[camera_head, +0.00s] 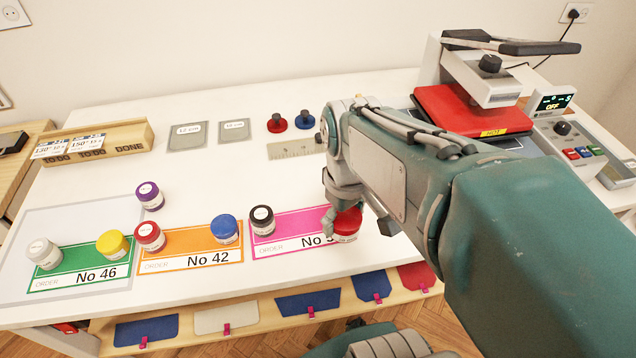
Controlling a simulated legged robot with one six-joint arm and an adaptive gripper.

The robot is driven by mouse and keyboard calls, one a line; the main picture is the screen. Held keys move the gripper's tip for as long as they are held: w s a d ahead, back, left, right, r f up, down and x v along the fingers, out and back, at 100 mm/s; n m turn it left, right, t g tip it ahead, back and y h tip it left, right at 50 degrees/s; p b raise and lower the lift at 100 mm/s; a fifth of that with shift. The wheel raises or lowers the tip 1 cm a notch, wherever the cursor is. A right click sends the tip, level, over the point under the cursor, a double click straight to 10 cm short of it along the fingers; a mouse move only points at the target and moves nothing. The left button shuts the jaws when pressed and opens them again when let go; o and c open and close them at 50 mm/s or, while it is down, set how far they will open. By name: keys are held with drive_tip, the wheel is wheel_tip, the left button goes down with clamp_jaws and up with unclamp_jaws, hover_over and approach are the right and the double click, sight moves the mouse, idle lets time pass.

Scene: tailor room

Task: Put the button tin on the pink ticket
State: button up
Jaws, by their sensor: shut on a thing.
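The pink ticket (282,236) lies near the front of the white table, right of the orange ticket. My gripper (331,218) is over its right end, shut on a red-lidded button tin (347,226). The tin looks upright and covers part of the ticket's number. I cannot tell whether its base touches the ticket. A black-lidded tin (262,220) stands at the pink ticket's left end. My arm hides the table to the right.
Orange ticket (190,263) has red-lidded and blue-lidded tins; green ticket (80,281) has white and yellow ones. A purple-lidded tin (150,196) stands behind them. A red heat press (468,108) is at back right. The table's middle is mostly clear.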

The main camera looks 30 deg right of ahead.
drive_tip(key=shift+s+d, duration=0.1)
drive_tip(key=shift+s, duration=0.65)
drive_tip(key=shift+d+f, duration=0.15)
drive_tip(key=w+d+f, duration=0.1)
drive_tip(key=w+f, duration=0.2)
drive_tip(key=w, duration=0.1)
drive_tip(key=w+d+f, duration=0.1)
drive_tip(key=w+f, duration=0.2)
drive_tip(key=w, duration=0.1)
drive_tip(key=w+d+f, duration=0.2)
drive_tip(key=w+f, duration=0.1)
drive_tip(key=w, duration=0.1)
drive_tip(key=shift+w+d+f, duration=0.1)
drive_tip(key=shift+w+f, duration=0.05)
drive_tip(key=shift+w, duration=0.2)
drive_tip(key=shift+w+f, duration=0.2)
drive_tip(key=shift+f, duration=1.55)
drive_tip(key=o, duration=1)
drive_tip(key=shift+f, duration=0.1)
drive_tip(key=shift+o, duration=0.2)
